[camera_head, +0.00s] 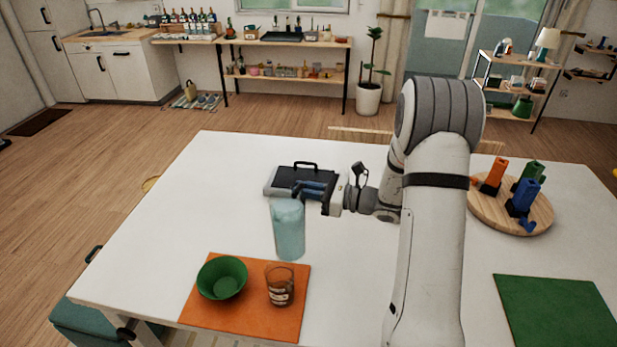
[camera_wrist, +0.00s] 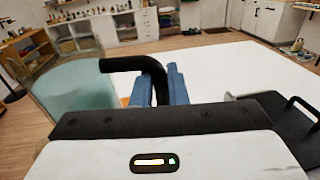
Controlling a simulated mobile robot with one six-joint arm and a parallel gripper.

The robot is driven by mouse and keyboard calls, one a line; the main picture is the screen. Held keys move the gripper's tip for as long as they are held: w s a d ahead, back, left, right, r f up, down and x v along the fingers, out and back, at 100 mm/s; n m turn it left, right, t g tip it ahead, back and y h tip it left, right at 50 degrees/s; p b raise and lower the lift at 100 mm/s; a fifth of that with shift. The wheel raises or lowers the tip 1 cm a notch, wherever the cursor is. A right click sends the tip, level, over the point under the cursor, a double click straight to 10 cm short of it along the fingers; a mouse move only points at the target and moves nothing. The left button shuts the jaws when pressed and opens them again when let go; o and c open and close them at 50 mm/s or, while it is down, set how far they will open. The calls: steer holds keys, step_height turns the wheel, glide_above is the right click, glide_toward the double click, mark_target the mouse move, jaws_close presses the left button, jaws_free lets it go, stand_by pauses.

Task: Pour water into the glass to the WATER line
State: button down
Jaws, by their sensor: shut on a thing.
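A pale teal, see-through pitcher (camera_head: 288,232) is upright behind the orange mat. I cannot tell whether its base touches the table. My gripper (camera_head: 318,189) is at its upper right, with blue fingers. In the wrist view, the fingers (camera_wrist: 163,88) are shut on the pitcher's black handle (camera_wrist: 122,65), and the pitcher's body (camera_wrist: 75,95) is at the left. The glass (camera_head: 280,285) stands upright on the orange mat, in front of the pitcher. It looks clear brownish with a small printed mark.
A green bowl (camera_head: 222,278) stands left of the glass on the orange mat (camera_head: 240,325). A black case (camera_head: 285,181) lies behind the pitcher. A round wooden board (camera_head: 538,222) with orange, green and blue things is at right, near a green mat (camera_head: 555,315).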

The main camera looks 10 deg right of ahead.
step_height(320, 180, down, 5)
steer(key=b, duration=0.1)
step_height(320, 180, up, 9)
steer(key=n+b, duration=0.6)
steer(key=n, duration=0.1)
steer(key=shift+s, duration=0.35)
stand_by(0.6)
steer(key=shift+d, duration=0.1)
